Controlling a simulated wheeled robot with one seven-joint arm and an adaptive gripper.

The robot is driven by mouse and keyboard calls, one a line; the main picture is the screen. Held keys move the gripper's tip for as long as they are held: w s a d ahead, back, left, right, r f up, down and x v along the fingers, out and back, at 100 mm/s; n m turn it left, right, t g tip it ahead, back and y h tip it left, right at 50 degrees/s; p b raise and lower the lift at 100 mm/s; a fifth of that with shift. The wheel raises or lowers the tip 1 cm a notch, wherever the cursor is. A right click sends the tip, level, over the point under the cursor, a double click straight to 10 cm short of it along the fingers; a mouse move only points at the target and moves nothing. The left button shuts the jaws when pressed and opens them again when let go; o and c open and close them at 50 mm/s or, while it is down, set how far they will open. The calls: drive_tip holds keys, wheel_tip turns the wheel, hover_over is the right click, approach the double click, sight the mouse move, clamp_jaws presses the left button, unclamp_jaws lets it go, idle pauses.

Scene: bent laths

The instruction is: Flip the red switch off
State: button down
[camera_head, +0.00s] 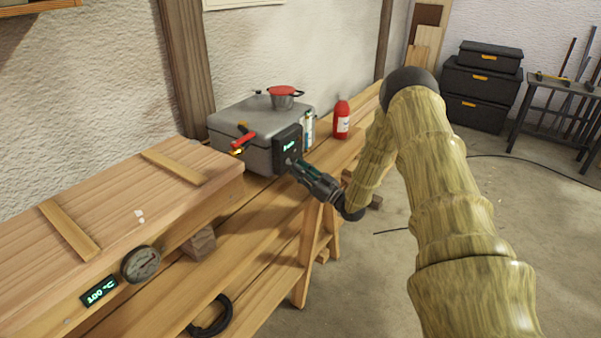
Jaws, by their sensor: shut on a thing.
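A grey metal box (247,124) stands on the wooden bench, with a black control panel (287,134) on its right end. The panel has a small lit green display. My gripper (295,165) is at the lower part of this panel, shut on a small part there. The fingers hide that part, so I cannot see its colour or position. No red switch shows clearly. A red lever handle (243,140) sticks out from the front of the box, apart from my gripper.
A red-lidded pot (284,98) sits on the box. A spray can (309,131) and a red bottle (342,120) stand behind my gripper. A long wooden chest (110,210) with a gauge (140,264) fills the left. Open floor lies to the right.

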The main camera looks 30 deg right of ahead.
drive_tip(key=shift+d, duration=0.1)
drive_tip(key=c, duration=1.3)
unclamp_jaws()
drive_tip(key=shift+f, duration=0.1)
drive_tip(key=v, duration=1.2)
drive_tip(key=shift+f, duration=0.1)
